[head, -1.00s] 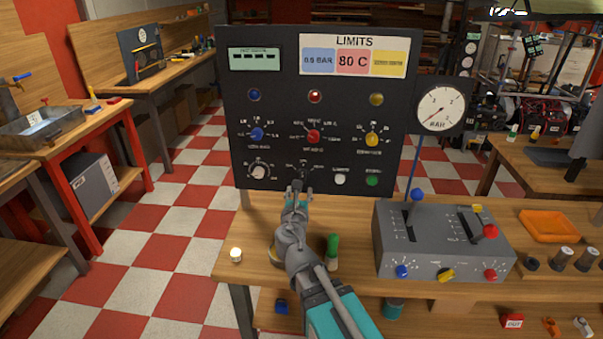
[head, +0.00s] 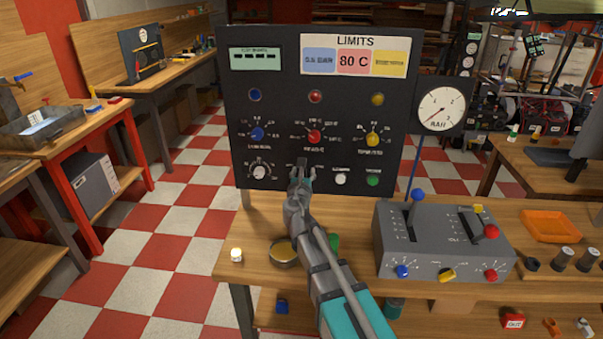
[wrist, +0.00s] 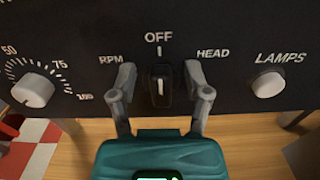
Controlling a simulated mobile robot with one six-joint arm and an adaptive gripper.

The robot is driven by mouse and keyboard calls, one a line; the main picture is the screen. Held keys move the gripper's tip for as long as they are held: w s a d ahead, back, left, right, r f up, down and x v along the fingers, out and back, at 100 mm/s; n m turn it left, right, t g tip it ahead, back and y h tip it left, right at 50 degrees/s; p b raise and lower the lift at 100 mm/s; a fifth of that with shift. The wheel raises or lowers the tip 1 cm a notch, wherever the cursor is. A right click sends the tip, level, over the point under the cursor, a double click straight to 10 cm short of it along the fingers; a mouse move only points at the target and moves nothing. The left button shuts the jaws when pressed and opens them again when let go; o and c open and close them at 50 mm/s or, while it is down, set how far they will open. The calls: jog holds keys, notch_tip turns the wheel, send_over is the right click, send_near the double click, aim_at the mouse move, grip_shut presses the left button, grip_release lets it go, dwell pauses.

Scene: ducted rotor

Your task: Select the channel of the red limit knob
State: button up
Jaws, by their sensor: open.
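The red limit knob (head: 314,136) is in the middle of the black panel (head: 235,110), under a red lamp (head: 315,96). A black selector switch (wrist: 160,86) sits below it, marked RPM, OFF and HEAD; its white line points up at OFF. My gripper (head: 302,165) is in front of the panel's lower middle and hides this switch in the head view. In the wrist view my gripper (wrist: 160,73) is open, with one finger on each side of the switch and a gap on both sides.
A white dial knob (wrist: 33,90) is left of the switch and a white LAMPS button (wrist: 268,84) is right. The display (head: 255,58) shows dashes. The placard reads 80 C on red. A grey control box (head: 440,245) stands on the bench at right.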

jog(key=shift+c, duration=0.3)
grip_shut()
jog(key=shift+a, duration=0.15)
dwell(0.4)
jog(key=shift+d+m, duration=0.2)
jog(key=shift+m, duration=0.2)
jog(key=m, duration=0.4)
jog(key=shift+d+f, duration=0.1)
jog(key=shift+d, duration=0.25)
jog(key=m, duration=0.4)
jog(key=m+b, duration=0.1)
jog(key=m, duration=0.2)
jog(key=shift+d+f, duration=0.35)
